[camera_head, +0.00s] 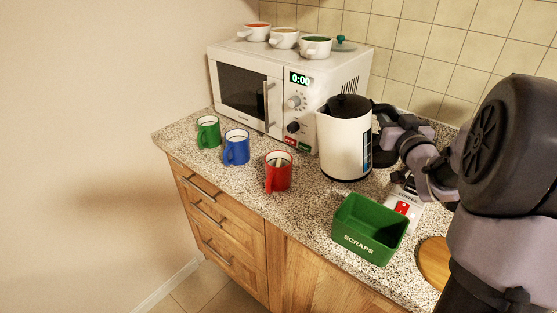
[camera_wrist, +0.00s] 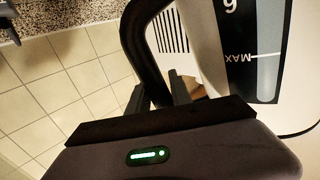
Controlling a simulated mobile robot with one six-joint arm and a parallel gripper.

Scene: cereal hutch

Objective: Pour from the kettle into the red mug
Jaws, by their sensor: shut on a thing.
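The white kettle (camera_head: 343,146) with a black lid stands upright on or just above the counter, in front of the microwave's right end. I cannot tell if its base touches. My gripper (camera_head: 384,120) is at its right side, shut on the black handle. In the wrist view, the fingers (camera_wrist: 166,92) close around the handle (camera_wrist: 143,40), beside the kettle's dark level window (camera_wrist: 258,50) with a MAX mark. The red mug (camera_head: 281,180) stands upright on the counter, left of the kettle and apart from it. Something pale shows inside the mug.
A blue mug (camera_head: 236,150) and a green mug (camera_head: 208,134) stand left of the red one. The white microwave (camera_head: 245,90) is behind, with bowls on top. A green SCRAPS bin (camera_head: 366,240) is in front of the kettle. A round wooden board (camera_head: 433,262) lies at right.

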